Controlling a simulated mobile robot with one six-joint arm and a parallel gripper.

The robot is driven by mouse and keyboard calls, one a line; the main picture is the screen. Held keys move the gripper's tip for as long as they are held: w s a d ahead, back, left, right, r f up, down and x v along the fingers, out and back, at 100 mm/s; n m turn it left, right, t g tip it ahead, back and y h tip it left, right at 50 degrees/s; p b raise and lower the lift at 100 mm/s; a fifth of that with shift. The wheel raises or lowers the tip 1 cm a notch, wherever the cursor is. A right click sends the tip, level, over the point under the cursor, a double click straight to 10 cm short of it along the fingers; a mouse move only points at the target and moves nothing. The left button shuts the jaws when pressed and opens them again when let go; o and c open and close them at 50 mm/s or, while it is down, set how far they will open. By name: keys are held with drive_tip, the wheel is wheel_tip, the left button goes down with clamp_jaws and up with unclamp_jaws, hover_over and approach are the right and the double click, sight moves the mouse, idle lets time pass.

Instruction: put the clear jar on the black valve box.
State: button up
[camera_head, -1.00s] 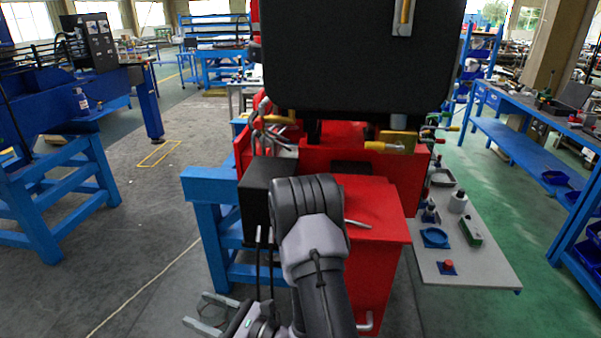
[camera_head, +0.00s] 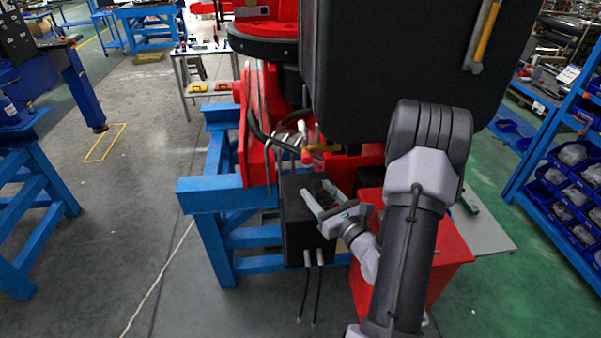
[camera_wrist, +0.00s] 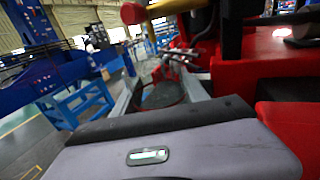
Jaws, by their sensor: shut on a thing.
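My gripper (camera_head: 316,190) is at the top of the black valve box (camera_head: 304,232) in the head view, its fingers pointing away to the upper left. The clear jar (camera_wrist: 163,94) shows faintly between the two fingers in the wrist view, as a see-through round shape with dark surface behind it. My gripper (camera_wrist: 162,92) is shut on it. In the head view the jar can hardly be made out against the black box. I cannot tell whether the jar touches the box top or is held just above it.
Metal levers and hoses (camera_head: 287,140) rise just behind the box. A red cabinet (camera_head: 440,250) stands to its right and a large black panel (camera_head: 400,70) hangs above. A blue stand (camera_head: 215,195) is at left. Open floor lies further left.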

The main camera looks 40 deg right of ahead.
drive_tip(key=w, duration=0.3)
drive_tip(key=w+d, duration=0.1)
drive_tip(key=w, duration=0.2)
drive_tip(key=w+p, duration=0.1)
drive_tip(key=w, duration=0.2)
drive_tip(key=shift+w+d+r, duration=0.1)
drive_tip(key=shift+w+d, duration=0.05)
drive_tip(key=shift+d, duration=0.05)
drive_tip(key=shift+w+d+f, duration=0.1)
drive_tip(key=shift+w+f, duration=0.6)
drive_tip(key=shift+f, duration=0.15)
drive_tip(key=shift+s, duration=0.1)
drive_tip(key=shift+f+b, duration=0.15)
drive_tip(key=shift+b, duration=0.15)
drive_tip(key=o, duration=1.5)
